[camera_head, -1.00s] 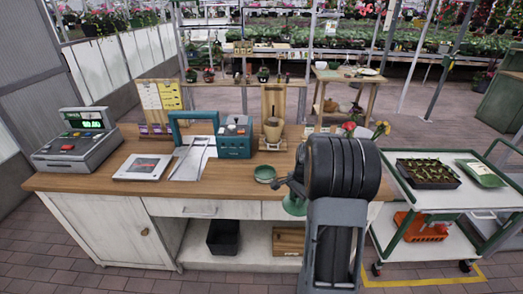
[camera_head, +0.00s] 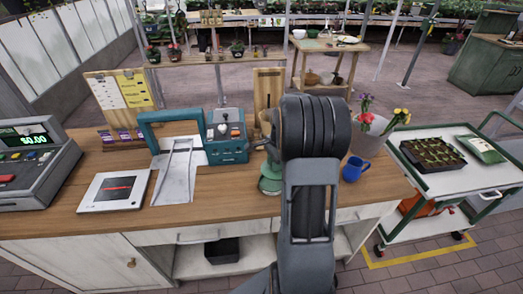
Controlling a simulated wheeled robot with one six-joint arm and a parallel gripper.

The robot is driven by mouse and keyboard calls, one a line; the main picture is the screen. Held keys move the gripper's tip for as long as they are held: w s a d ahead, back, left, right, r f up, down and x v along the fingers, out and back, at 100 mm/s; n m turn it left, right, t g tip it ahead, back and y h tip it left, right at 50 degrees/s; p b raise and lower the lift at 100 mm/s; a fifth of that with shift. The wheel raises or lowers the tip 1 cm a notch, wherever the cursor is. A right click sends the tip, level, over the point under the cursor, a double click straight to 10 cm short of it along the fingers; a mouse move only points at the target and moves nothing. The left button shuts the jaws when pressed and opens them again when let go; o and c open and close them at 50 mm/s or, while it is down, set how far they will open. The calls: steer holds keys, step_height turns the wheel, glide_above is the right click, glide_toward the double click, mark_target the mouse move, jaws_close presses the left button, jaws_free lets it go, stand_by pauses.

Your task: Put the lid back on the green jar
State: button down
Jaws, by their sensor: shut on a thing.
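My gripper (camera_head: 268,152) is at the left side of my thick dark wrist, over the front of the wooden counter. It is shut on a green piece that looks like the lid (camera_head: 270,168), held with its wide side down. The green jar (camera_head: 270,187) is directly below on the counter, showing as a round green rim. The lid and jar overlap in this view, so I cannot tell whether they touch. My wrist hides the area just right of them.
A teal machine (camera_head: 227,138) stands left of the jar on the counter (camera_head: 95,222). A blue mug (camera_head: 355,168) and a flower pot (camera_head: 370,135) stand to the right. A wooden stand (camera_head: 268,88) is behind. A green-framed cart (camera_head: 450,180) is further right.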

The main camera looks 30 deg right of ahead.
steer(key=shift+w+f, duration=0.1)
steer(key=shift+w, duration=0.45)
steer(key=shift+f, duration=0.15)
steer(key=shift+a+f+b, duration=0.1)
steer(key=shift+f+b, duration=2.3)
steer(key=shift+f, duration=0.5)
steer(key=shift+a, duration=0.1)
steer(key=shift+f, duration=0.15)
steer(key=shift+c, duration=1.9)
jaws_free()
